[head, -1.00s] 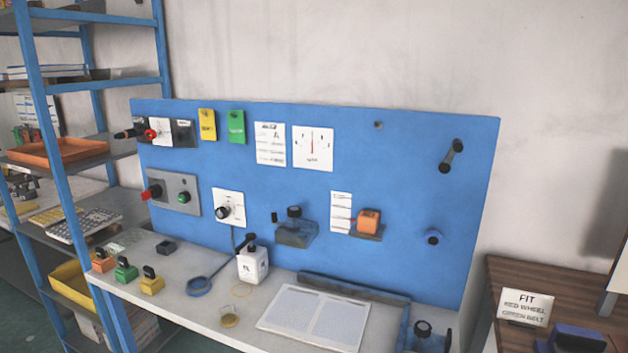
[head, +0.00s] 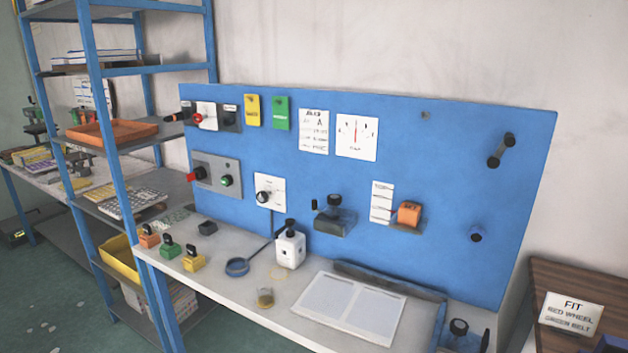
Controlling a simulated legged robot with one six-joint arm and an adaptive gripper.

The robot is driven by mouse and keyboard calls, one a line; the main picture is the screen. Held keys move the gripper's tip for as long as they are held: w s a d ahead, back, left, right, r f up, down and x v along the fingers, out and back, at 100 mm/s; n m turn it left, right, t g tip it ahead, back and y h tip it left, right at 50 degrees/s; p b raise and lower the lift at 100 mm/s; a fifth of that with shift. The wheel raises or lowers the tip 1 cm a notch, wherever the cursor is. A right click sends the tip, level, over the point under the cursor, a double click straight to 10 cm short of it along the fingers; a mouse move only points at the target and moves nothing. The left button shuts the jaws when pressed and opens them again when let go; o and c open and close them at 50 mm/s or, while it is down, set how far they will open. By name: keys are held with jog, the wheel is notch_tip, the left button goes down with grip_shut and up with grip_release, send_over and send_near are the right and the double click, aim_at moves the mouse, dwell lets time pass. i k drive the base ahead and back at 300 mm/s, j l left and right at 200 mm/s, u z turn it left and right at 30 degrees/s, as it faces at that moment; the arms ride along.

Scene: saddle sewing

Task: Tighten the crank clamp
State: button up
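Which part is the crank clamp is not certain from this distance. A black crank-like handle (head: 501,150) sits tilted on the upper right of the blue panel (head: 460,200). A dark block with a black knob (head: 335,215) is mounted at the panel's middle. Another dark fixture with a round black knob (head: 459,328) stands at the bench's right front end, partly cut off by the frame. How tight any of them is cannot be seen. My gripper is not in view.
A blue shelf rack (head: 93,100) stands left. A wooden table with a sign (head: 571,313) stands right.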

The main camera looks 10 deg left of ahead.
aim_at(476, 236)
jog(key=i+j+z, duration=0.2)
jog(key=z, duration=0.15)
jog(key=i+j+z, duration=0.4)
jog(key=k+l, duration=0.1)
